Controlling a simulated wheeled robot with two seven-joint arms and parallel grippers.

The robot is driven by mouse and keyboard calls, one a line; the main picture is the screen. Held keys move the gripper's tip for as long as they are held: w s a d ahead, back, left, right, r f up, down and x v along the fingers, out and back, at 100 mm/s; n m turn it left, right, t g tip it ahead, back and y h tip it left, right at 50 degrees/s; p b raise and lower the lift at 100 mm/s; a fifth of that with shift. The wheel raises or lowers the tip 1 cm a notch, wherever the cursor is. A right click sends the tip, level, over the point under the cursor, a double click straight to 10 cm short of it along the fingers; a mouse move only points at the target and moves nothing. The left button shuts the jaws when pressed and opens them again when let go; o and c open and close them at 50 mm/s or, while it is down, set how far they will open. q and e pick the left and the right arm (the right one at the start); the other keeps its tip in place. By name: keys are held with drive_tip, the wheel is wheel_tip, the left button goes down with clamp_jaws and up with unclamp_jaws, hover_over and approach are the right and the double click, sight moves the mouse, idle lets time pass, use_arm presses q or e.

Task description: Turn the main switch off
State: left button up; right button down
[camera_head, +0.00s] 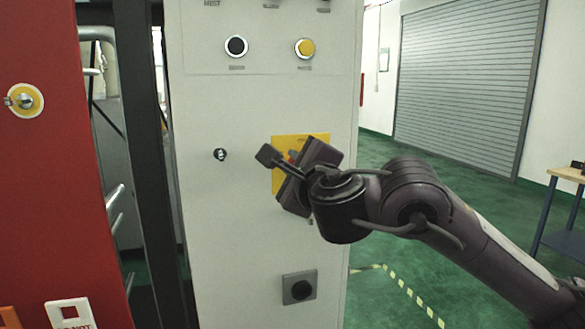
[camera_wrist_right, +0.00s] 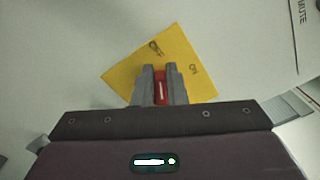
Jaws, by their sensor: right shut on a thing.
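The main switch is a red handle on a yellow plate (camera_head: 313,139) on the front of the light grey cabinet (camera_head: 220,250). In the right wrist view the plate (camera_wrist_right: 126,77) carries the marks OFF and ON, and the red switch handle (camera_wrist_right: 160,92) stands between my two fingers. My right gripper (camera_wrist_right: 160,85) is shut on the handle, one finger on each side. In the head view my right gripper (camera_head: 290,165) covers most of the plate, and only a bit of red shows. My left gripper is not in view.
Above the switch are a black button (camera_head: 236,46) and a yellow button (camera_head: 305,48). A keyhole (camera_head: 220,154) sits left and a black knob (camera_head: 300,289) below. A red panel (camera_head: 60,200) stands at left. Green floor (camera_head: 400,270) is free at right, before a table (camera_head: 565,215).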

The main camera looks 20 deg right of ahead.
drive_tip(key=shift+w+f, duration=0.1)
drive_tip(key=shift+f, duration=0.35)
drive_tip(key=c, duration=1.5)
unclamp_jaws()
drive_tip(key=shift+c, duration=0.2)
drive_tip(key=shift+o, duration=0.4)
drive_tip(key=shift+d+r, duration=0.15)
drive_tip(key=shift+d, duration=0.15)
drive_tip(key=s+p, duration=0.3)
drive_tip(key=s, duration=0.5)
drive_tip(key=shift+p, duration=0.35)
